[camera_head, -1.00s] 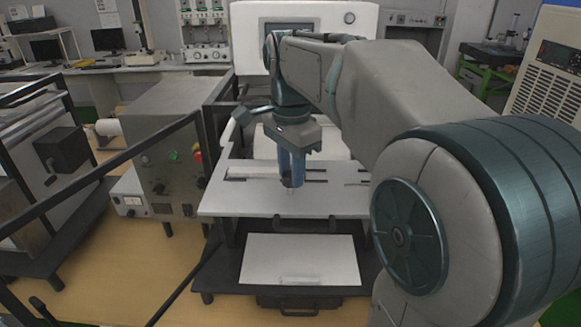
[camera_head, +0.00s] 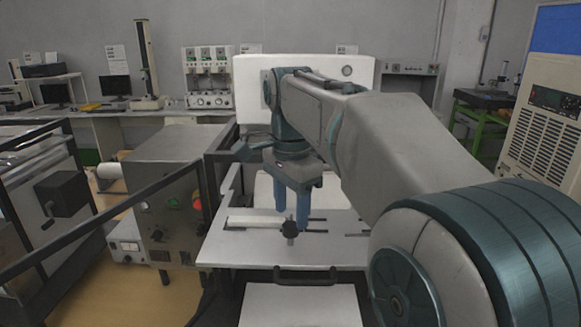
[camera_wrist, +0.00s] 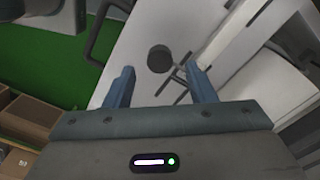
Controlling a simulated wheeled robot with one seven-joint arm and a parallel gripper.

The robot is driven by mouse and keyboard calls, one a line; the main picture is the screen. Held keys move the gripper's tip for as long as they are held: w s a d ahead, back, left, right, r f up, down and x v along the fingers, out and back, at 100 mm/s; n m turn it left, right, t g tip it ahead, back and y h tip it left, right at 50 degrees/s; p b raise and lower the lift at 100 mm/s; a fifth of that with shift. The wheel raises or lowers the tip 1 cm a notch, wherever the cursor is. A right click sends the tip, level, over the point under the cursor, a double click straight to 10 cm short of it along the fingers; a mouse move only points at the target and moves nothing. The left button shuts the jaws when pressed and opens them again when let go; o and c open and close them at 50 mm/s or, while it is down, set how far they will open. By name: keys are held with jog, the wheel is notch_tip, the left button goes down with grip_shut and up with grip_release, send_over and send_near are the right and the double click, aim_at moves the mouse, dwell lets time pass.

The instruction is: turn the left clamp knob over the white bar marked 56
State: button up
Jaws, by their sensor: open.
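My gripper (camera_head: 291,222) hangs pointing down over the white platform, its two blue fingers apart and empty. A dark clamp knob (camera_head: 289,229) stands on a thin post just below and between the fingertips in the head view. In the wrist view, my gripper (camera_wrist: 160,72) has the round black knob (camera_wrist: 159,59) between and slightly beyond its fingertips, with no contact visible. A white bar (camera_head: 252,221) lies on the platform left of the knob; no number is readable. A second clamp knob cannot be made out.
The white platform (camera_head: 235,250) has slots and a dark front handle (camera_head: 305,274). A grey control box with a red button (camera_head: 197,203) stands to the left, beside dark frame rails. A large white housing (camera_head: 350,95) stands behind.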

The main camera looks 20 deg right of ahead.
aim_at(291, 224)
notch_tip(291, 224, up, 11)
dwell(0.4)
